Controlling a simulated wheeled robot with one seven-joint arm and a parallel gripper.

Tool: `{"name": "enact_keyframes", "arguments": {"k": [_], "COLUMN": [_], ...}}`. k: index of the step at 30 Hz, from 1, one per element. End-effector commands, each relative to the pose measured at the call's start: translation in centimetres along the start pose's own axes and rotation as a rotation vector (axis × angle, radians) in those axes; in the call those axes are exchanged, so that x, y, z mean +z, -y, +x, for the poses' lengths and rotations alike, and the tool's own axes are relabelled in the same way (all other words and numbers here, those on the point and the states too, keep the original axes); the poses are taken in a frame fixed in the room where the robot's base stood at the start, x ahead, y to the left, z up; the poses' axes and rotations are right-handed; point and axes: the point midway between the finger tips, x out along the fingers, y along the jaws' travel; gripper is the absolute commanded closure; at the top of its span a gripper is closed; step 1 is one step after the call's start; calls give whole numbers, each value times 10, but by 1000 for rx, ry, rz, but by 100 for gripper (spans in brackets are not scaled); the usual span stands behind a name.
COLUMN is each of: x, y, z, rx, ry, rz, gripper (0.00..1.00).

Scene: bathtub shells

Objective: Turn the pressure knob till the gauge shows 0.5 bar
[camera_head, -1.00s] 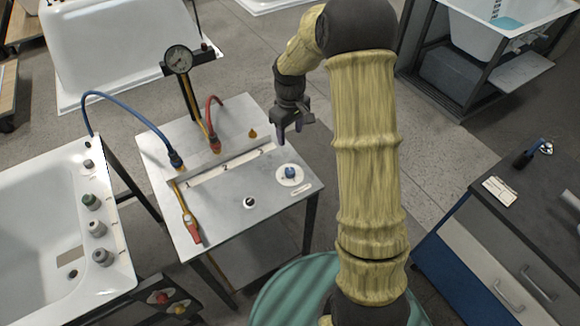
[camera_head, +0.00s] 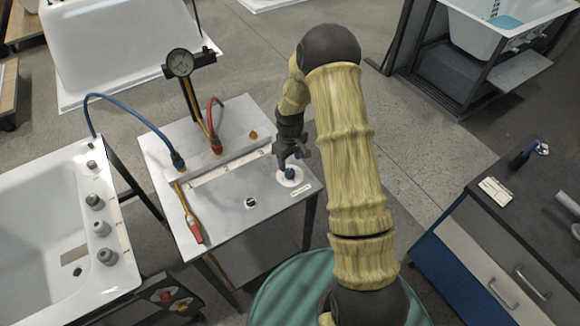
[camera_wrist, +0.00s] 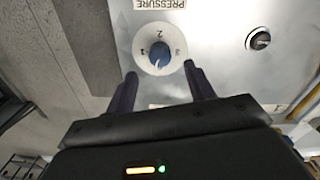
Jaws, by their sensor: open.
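The blue pressure knob (camera_head: 290,174) sits on a white round dial plate on the right side of the grey bench top. In the wrist view the knob (camera_wrist: 160,56) shows on its dial with numbers around it, near a label reading PRESSURE (camera_wrist: 160,4). My gripper (camera_head: 294,158) is open just above the knob; in the wrist view its two fingers (camera_wrist: 158,80) stand apart, one to each side below the knob. I cannot tell whether they touch it. The round gauge (camera_head: 180,63) stands on a post at the back; its needle reading is too small to tell.
A black knob (camera_head: 251,202) is on the bench top left of the blue one. A blue hose (camera_head: 125,112) and a red hose (camera_head: 211,118) plug in farther back. A yellow-and-red tool (camera_head: 192,222) lies at the left edge. A white tub (camera_head: 35,220) stands left.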

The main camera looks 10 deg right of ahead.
Motion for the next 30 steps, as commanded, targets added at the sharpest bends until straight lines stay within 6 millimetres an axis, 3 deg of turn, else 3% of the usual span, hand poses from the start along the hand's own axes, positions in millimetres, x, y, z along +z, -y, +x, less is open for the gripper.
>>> {"name": "enact_keyframes", "arguments": {"k": [12, 22, 23, 27, 30], "x": [0, 0, 0, 0, 0], "y": [0, 0, 0, 0, 0], "z": [51, 55, 55, 55, 55], "rx": [-1, 1, 1, 0, 1], "ry": [1, -1, -1, 0, 0], "rz": [0, 0, 0, 0, 0], "gripper": [46, 46, 48, 76, 91]}}
